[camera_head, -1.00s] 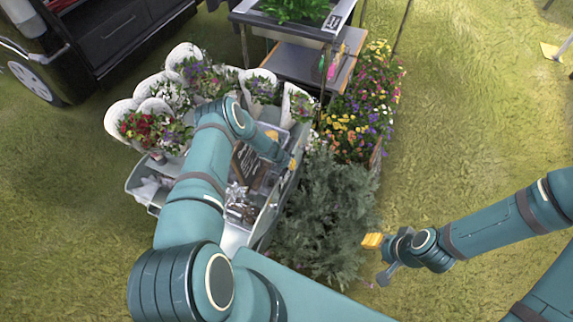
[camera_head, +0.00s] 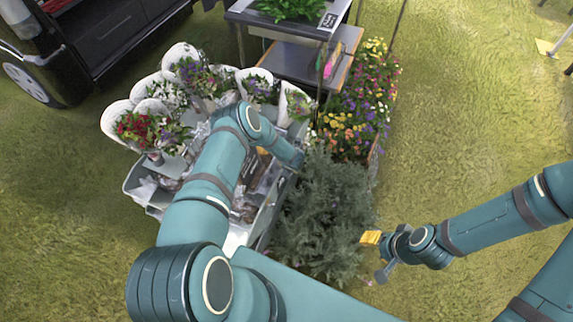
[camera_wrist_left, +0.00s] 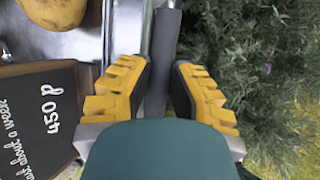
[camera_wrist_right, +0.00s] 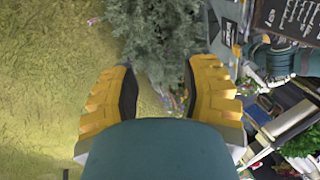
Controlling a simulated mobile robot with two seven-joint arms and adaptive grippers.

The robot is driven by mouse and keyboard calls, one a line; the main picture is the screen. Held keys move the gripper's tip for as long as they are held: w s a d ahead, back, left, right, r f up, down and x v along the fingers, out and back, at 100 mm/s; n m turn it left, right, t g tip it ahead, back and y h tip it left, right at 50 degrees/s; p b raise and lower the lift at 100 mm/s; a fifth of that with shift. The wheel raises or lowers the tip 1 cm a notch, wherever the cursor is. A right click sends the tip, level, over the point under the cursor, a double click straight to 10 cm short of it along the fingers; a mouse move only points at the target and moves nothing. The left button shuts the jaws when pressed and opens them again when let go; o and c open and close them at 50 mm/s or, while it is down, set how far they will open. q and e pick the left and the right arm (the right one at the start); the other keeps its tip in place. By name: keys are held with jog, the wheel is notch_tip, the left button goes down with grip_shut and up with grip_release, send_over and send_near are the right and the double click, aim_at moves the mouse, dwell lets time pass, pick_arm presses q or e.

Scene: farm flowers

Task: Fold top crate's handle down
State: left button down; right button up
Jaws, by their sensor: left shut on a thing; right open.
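The grey crate (camera_head: 136,187) stands left of centre in the head view, holding bagged goods, with my left arm across it. Its handle, a dark grey bar (camera_wrist_left: 166,38), runs between the yellow fingers of my left gripper (camera_wrist_left: 158,70) in the left wrist view. The left gripper is shut on this bar at the crate's right side. In the head view the left fingers and the handle are hidden behind my wrist. My right gripper (camera_head: 376,256) is open and empty, right of the green bush; it also shows in the right wrist view (camera_wrist_right: 160,68).
White-wrapped bouquets (camera_head: 180,60) stand behind the crate. A leafy bush (camera_head: 322,215) and colourful flowers (camera_head: 365,110) line its right side. A shelf stand (camera_head: 300,65) is at the back. A chalkboard price sign (camera_wrist_left: 40,115) lies beside the left gripper.

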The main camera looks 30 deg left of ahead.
pick_arm(q)
jog(key=shift+w+d+f+m+y+b, duration=0.1)
jog(key=shift+d+f+m+y+b, duration=0.35)
jog(key=shift+y+b, duration=0.8)
jog(key=shift+s+d+f+m+y+b, duration=0.1)
jog(key=shift+d+f+m+y+b, duration=0.4)
jog(key=shift+y, duration=1.45)
jog(key=shift+w+d+f+m+y+b, duration=0.15)
jog(key=shift+d+f+y+b, duration=0.2)
jog(key=shift+f+y+b, duration=0.9)
jog(key=shift+r+t+y+p, duration=0.3)
jog(key=shift+r+y, duration=0.15)
jog(key=shift+r, duration=0.05)
jog(key=c, duration=0.8)
grip_release()
jog(key=shift+a, duration=0.1)
jog(key=shift+c, duration=0.2)
